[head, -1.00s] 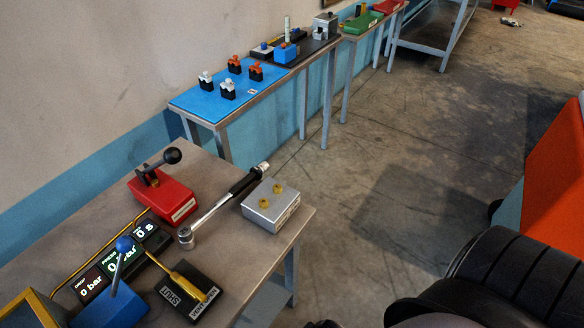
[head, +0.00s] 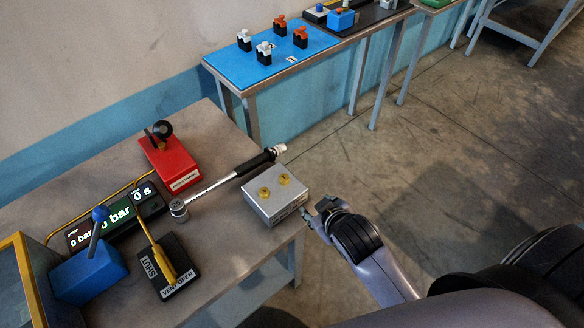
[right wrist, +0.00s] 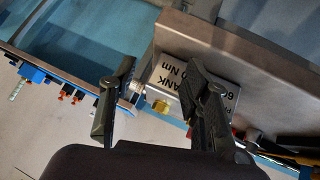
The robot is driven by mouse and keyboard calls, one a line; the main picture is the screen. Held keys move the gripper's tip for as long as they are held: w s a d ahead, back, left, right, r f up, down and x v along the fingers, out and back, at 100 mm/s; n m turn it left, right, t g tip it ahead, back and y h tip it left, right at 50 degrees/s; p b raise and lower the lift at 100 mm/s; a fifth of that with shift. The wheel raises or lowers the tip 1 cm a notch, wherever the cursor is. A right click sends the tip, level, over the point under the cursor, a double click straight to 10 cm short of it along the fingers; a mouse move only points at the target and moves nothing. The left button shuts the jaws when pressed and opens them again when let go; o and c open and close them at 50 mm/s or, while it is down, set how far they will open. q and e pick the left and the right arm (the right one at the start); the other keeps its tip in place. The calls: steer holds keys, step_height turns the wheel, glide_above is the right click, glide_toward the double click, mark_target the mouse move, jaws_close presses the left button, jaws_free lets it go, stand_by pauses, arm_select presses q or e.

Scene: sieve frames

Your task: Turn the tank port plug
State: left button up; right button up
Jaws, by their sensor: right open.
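The silver block (head: 270,212) sits near the right edge of the near bench, with two brass plugs, one left (head: 264,192) and one right (head: 284,179), on its top. In the right wrist view the block (right wrist: 205,72) shows part of a label with "TANK" and "Nm", and a brass plug (right wrist: 161,106). My right gripper (head: 318,212) is open and empty, just right of the block, apart from it in the head view. In the right wrist view its fingers (right wrist: 160,70) overlap the block's outline. My left gripper is out of view.
A torque wrench (head: 222,184) lies left of the block. A red box with a black-knobbed lever (head: 170,163), a bar display (head: 112,218), a blue lever box (head: 88,275) and a vent valve (head: 168,268) fill the bench's left. The floor right of it is open.

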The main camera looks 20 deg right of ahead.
steer(key=w+a+r+n+t+y, duration=0.2)
steer(key=w+a+r+n+t, duration=0.25)
steer(key=r, duration=0.45)
steer(key=w+a+r+n+t+y, duration=0.25)
steer(key=w+r, duration=0.25)
steer(key=r, duration=0.3)
steer(key=w+a+r+n+t+y, duration=0.2)
steer(key=w+a+r+n+t, duration=0.25)
steer(key=r, duration=0.45)
steer(key=s+a+r+n+g+y, duration=0.4)
steer(key=a+n+g+y, duration=0.35)
steer(key=n, duration=0.45)
steer(key=s+a+r+n+g+y, duration=0.35)
steer(key=a+n+g+y, duration=0.4)
steer(key=n, duration=0.55)
steer(key=n+g+h, duration=0.5)
steer(key=n+h, duration=0.7)
steer(key=h, duration=0.9)
glide_above(284, 178)
step_height(284, 178, down, 14)
step_height(284, 178, down, 17)
steer(key=p, duration=0.3)
steer(key=shift+f+p, duration=0.1)
steer(key=shift+p, duration=0.25)
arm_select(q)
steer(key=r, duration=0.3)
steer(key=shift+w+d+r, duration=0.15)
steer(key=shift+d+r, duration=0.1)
